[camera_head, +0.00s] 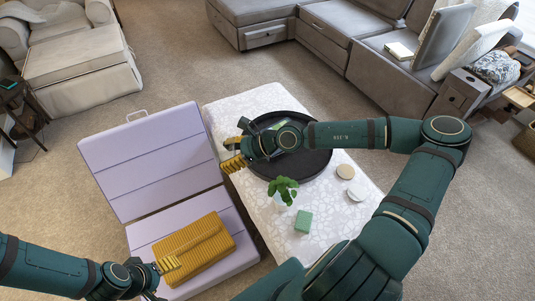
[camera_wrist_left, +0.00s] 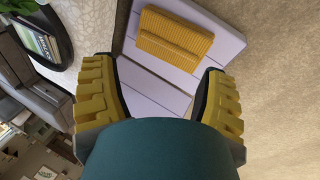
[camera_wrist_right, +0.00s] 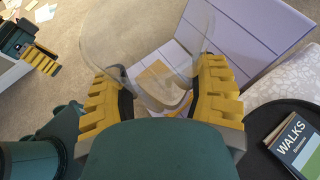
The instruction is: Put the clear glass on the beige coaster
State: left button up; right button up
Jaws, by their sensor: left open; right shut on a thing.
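The clear glass (camera_wrist_right: 150,40) is between the fingers of my right gripper (camera_wrist_right: 160,82), which is shut on it. It is see-through and its outline is hard to make out in the head view. There my right gripper (camera_head: 234,153) hangs over the left edge of the table, beside the black tray. The beige coaster (camera_head: 345,171) lies flat on the table to the right of the tray, well away from the right gripper. My left gripper (camera_head: 160,279) is open and empty near the mustard cushion; its spread fingers also show in the left wrist view (camera_wrist_left: 157,80).
A round black tray (camera_head: 312,172) with books (camera_wrist_right: 300,145) stands on the patterned table (camera_head: 325,220). A pale disc (camera_head: 356,192), a potted plant (camera_head: 283,189) and a green box (camera_head: 303,221) are near. A lilac folding seat (camera_head: 150,160) with the mustard cushion (camera_head: 195,250) stands left.

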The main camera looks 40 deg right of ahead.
aim_at(349, 176)
jog(key=k, duration=0.5)
jog(key=k+l+u, duration=0.2)
jog(key=k+l, duration=0.35)
jog(key=l+u, duration=0.1)
jog(key=l, duration=0.8)
jog(key=i+l, duration=0.1)
jog(key=l, duration=0.15)
jog(key=i+l+u, duration=0.1)
jog(key=l, duration=0.2)
